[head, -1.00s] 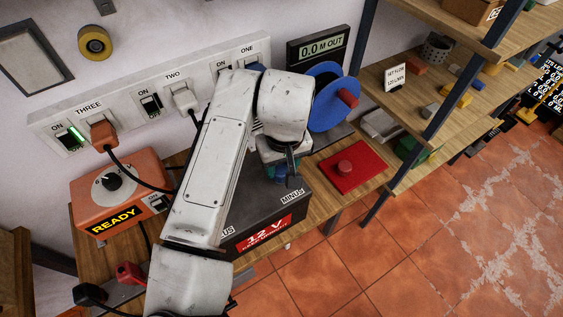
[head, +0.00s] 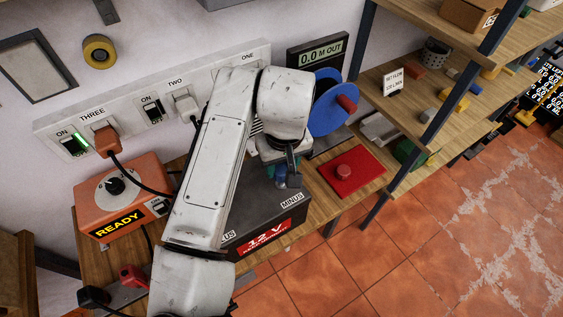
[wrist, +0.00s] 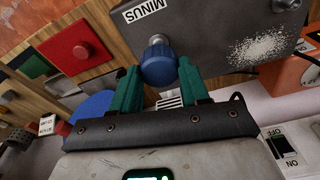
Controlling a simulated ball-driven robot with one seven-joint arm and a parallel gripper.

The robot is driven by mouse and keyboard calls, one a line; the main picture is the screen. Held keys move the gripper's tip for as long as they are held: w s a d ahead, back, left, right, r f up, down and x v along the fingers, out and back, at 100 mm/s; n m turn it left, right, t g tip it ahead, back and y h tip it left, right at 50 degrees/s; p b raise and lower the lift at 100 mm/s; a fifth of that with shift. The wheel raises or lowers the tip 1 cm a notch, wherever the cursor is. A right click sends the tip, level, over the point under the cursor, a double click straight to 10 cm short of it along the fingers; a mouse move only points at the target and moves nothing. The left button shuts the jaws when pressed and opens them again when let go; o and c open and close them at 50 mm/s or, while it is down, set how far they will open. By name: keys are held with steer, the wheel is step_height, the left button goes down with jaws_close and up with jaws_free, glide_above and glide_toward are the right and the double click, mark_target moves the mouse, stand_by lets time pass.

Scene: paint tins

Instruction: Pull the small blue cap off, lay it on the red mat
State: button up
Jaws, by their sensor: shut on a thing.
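The small blue cap (wrist: 158,67) is between the two green fingers of my gripper (wrist: 159,78), which is shut on it. A silver post (wrist: 157,41) shows just beyond the cap, by the MINUS label of the dark battery (head: 268,222). I cannot tell whether the cap still sits on the post. In the head view my gripper (head: 286,175) is over the battery's MINUS end, and my arm hides much of it. The red mat (head: 368,172) lies right of the battery and also shows in the wrist view (wrist: 62,32). A red round piece (head: 343,171) is on it.
A blue disc with a red handle (head: 327,108) stands behind the mat. An orange READY box (head: 118,190) is at the left, below the wall sockets (head: 140,125). Shelves (head: 440,60) with small blocks rise to the right. Part of the mat is bare.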

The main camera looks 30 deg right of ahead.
mark_target(281, 166)
steer(key=shift+r, duration=1.85)
steer(key=shift+s, duration=0.1)
